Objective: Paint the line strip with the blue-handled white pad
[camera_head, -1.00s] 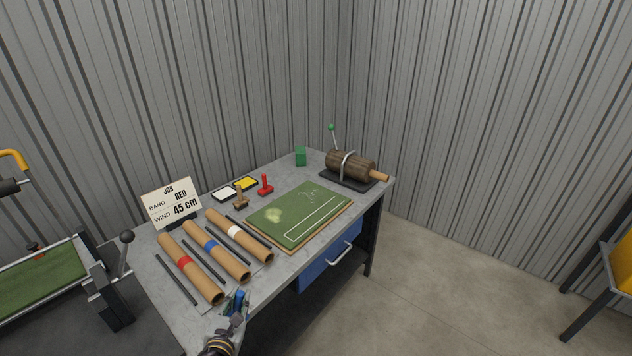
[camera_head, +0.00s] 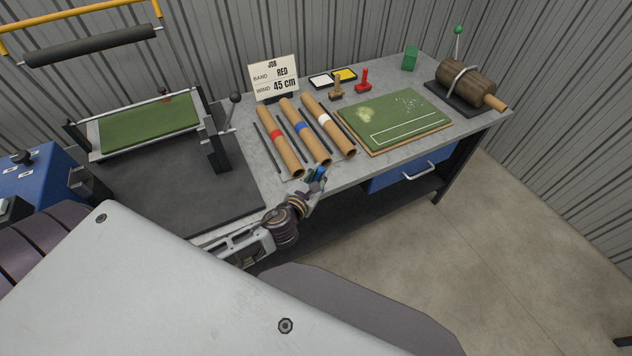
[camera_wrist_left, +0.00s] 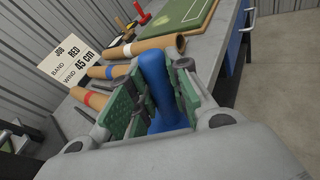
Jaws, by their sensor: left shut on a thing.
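My left gripper (camera_head: 316,181) is shut on the blue handle of the pad (camera_head: 321,173), just off the front edge of the bench. The blue handle (camera_wrist_left: 158,82) stands between the green finger pads in the left wrist view; the white pad part is hidden. The green turf board (camera_head: 392,119) lies on the bench to the right of the gripper. White lines (camera_head: 405,133) form a corner along its front part, with a pale patch at its back left. A white tray (camera_head: 321,81) and a yellow tray (camera_head: 344,75) sit at the back. My right gripper is not in view.
Cardboard tubes with red (camera_head: 279,136), blue (camera_head: 304,131) and white (camera_head: 326,122) bands lie between the gripper and the job sign (camera_head: 274,79). Brown (camera_head: 337,88) and red (camera_head: 363,82) handled stamps stand behind the board. A log roller (camera_head: 466,85) stands at right.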

